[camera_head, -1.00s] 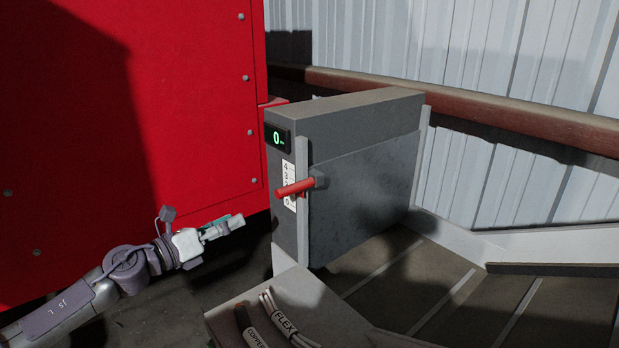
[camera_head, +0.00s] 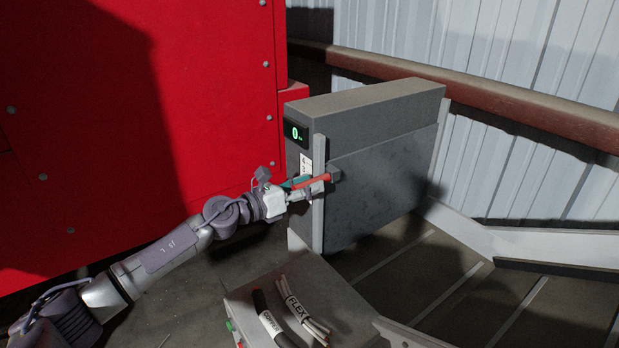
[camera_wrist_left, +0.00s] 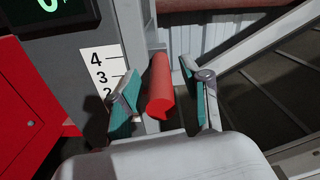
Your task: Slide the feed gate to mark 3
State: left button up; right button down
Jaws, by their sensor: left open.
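The feed gate (camera_head: 380,178) is a dark grey plate on the grey housing beside the belt. Its red handle (camera_head: 318,180) sticks out at the housing's left edge. My left gripper (camera_head: 306,187) is at the handle. In the left wrist view the red handle (camera_wrist_left: 160,88) lies between the two open teal-padded fingers (camera_wrist_left: 160,100), with gaps on both sides. The white scale (camera_wrist_left: 103,70) shows marks 4 and 3, with 2 partly hidden by a finger. The display (camera_head: 296,133) reads 0. My right gripper is not in view.
A red machine wall (camera_head: 150,110) stands to the left.

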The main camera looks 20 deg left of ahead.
pick_arm(q)
jog(key=shift+w+d, duration=0.25)
jog(key=shift+d, duration=0.05)
grip_shut()
